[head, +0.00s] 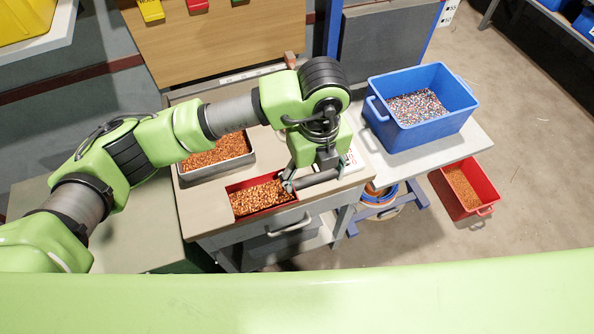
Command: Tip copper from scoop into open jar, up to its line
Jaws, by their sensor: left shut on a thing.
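A red scoop-like tray (268,211) full of copper granules is at the front edge of the workbench. My left gripper (288,184) is at its right end, shut on it, with its dark body reaching off to the right. I cannot tell whether the red scoop rests on the bench or is held just above it. A grey tray (183,180) of copper granules stands behind the scoop, partly covered by my left arm. I cannot make out an open jar or a fill line. My right gripper is not in view.
A large blue crate (423,130) with mixed coloured granules stands on the right side table (455,145). A red bin (487,207) with brown granules is lower right. A blue round container (380,199) sits below the bench's right edge. A wooden panel (225,45) stands behind.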

